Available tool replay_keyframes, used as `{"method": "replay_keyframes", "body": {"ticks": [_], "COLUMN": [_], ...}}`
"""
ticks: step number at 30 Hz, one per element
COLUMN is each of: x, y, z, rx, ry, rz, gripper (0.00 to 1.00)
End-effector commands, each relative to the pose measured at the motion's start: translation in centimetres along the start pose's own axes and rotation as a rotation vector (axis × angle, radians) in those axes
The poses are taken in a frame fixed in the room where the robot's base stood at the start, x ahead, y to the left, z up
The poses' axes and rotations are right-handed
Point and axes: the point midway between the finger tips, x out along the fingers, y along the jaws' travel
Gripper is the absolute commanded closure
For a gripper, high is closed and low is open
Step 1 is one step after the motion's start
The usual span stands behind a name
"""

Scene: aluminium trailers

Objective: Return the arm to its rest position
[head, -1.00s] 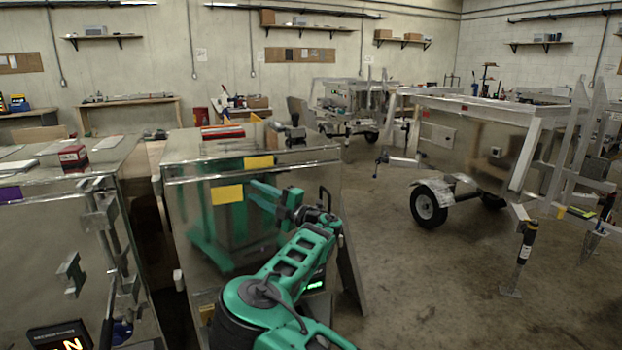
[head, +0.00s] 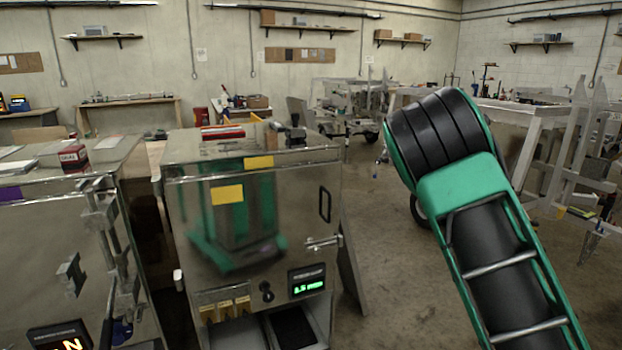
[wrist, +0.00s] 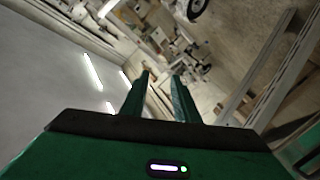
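My green and black arm shows large at the right of the head view, raised beside the steel cabinet (head: 260,225) and apart from it in the picture. My gripper is out of the head view. In the wrist view, my gripper (wrist: 160,75) has its two green fingers apart, with nothing between them. It points out into the room, which appears steeply tilted, with ceiling lights at left and floor at upper right. The cabinet's front is now unblocked, showing a door handle (head: 325,204), a latch (head: 322,243) and a green-lit display (head: 307,283).
Another metal cabinet (head: 50,240) with a small red box (head: 74,158) on top stands at left. An aluminium trailer (head: 520,110) stands behind my arm at right. Open concrete floor (head: 385,270) lies between the steel cabinet and my arm.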

Motion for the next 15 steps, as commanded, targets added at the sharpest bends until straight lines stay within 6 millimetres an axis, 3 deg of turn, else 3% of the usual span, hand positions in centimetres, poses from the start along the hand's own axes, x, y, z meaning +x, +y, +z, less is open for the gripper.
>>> {"method": "replay_keyframes", "body": {"ticks": [1, 6, 11, 15], "x": [-0.7, -4.5, -9.8, -15.5], "y": [2.1, 6.3, 8.4, 9.4], "z": [2.4, 10.0, 15.5, 19.0], "rx": [0.051, 0.197, 0.323, 0.42], "ry": [-0.076, -0.329, -0.541, -0.709], "rz": [0.009, 0.005, -0.027, -0.072], "gripper": [0.72, 0.72, 0.72, 0.72]}}
